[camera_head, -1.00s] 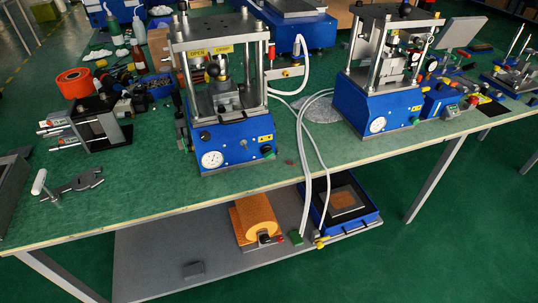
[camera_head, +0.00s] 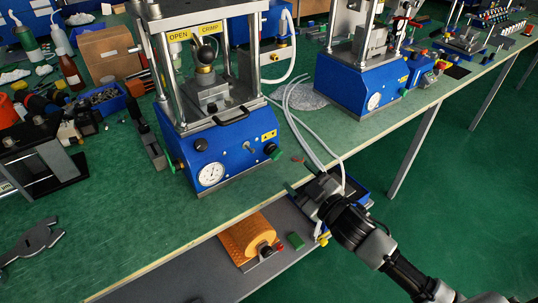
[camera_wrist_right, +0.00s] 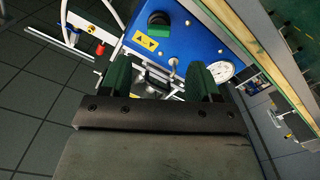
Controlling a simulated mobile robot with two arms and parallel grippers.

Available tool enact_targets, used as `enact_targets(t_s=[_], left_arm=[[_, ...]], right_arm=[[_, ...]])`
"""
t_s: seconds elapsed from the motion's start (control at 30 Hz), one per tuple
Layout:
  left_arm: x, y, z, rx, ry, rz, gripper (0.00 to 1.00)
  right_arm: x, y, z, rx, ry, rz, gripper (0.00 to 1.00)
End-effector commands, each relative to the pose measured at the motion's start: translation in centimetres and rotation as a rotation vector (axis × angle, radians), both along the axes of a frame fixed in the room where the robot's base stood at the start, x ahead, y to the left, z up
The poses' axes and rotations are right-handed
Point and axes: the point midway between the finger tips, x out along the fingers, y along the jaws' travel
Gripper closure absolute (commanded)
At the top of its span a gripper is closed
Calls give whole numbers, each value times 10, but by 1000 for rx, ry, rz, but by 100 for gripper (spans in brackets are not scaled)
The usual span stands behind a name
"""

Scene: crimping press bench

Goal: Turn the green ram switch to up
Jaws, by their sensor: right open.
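The near blue press (camera_head: 225,152) stands at the table's front edge. Its front carries a green-and-black switch knob (camera_head: 272,151) at the right, below a yellow arrow label (camera_head: 268,136). A small metal toggle (camera_head: 249,147) sits left of the knob. In the right wrist view the knob (camera_wrist_right: 158,22) shows at the top, by the arrow label (camera_wrist_right: 145,40), beyond the fingers. My right gripper (camera_head: 304,178) is open and empty, in front and to the right of the knob, apart from it. Its green fingers (camera_wrist_right: 160,78) also show in the wrist view. My left gripper is not seen.
A pressure gauge (camera_head: 210,174) and a black knob (camera_head: 201,145) are on the same panel. White hoses (camera_head: 305,135) run down the table beside my right gripper. A second blue press (camera_head: 350,85) stands further right.

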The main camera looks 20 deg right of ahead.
Motion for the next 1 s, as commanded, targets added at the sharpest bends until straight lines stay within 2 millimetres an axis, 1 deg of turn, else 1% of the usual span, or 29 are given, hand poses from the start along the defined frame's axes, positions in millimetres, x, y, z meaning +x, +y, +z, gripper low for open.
enact_targets(t_s=[0.17,0.23,0.4,0.5,0.6,0.77,1.0], left_arm=[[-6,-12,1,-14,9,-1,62],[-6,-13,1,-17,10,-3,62],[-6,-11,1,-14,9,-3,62],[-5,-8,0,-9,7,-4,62],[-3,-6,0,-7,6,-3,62],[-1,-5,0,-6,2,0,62],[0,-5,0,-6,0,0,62]], right_arm=[[22,8,2,2,-3,-2,38],[34,12,2,2,-3,-2,38],[65,23,1,1,-1,-3,38],[80,29,1,1,-1,-3,38],[90,32,0,1,0,-2,38],[98,36,0,2,1,-1,38],[99,36,0,1,2,-2,38]])
